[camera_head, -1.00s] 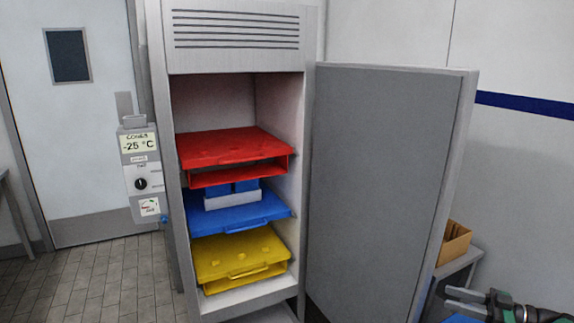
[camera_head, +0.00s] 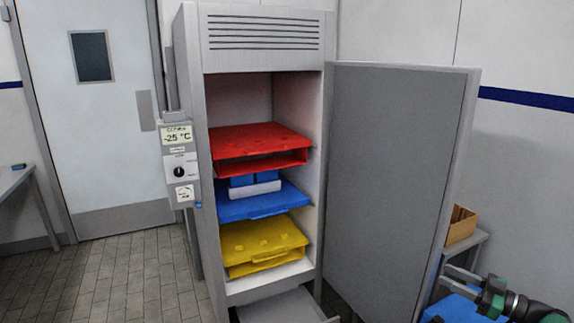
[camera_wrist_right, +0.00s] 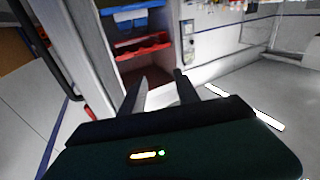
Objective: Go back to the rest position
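My right gripper (camera_head: 446,275) is at the lower right in the head view, in front of the open freezer door (camera_head: 395,190). In the right wrist view its two fingers (camera_wrist_right: 159,76) stand apart with nothing between them. My left gripper is in neither view. The freezer (camera_head: 263,70) stands open and holds a red case (camera_head: 260,140), a blue case (camera_head: 262,203) and a yellow case (camera_head: 262,240), one above another. A white-and-blue item (camera_head: 254,187) lies on the blue case.
A control box reading -25 °C (camera_head: 178,160) is on the freezer's left side. A cardboard box (camera_head: 460,225) sits on a grey table (camera_head: 470,242) behind the door. A blue surface (camera_head: 455,308) is below my right gripper. Tiled floor (camera_head: 120,275) is clear at left.

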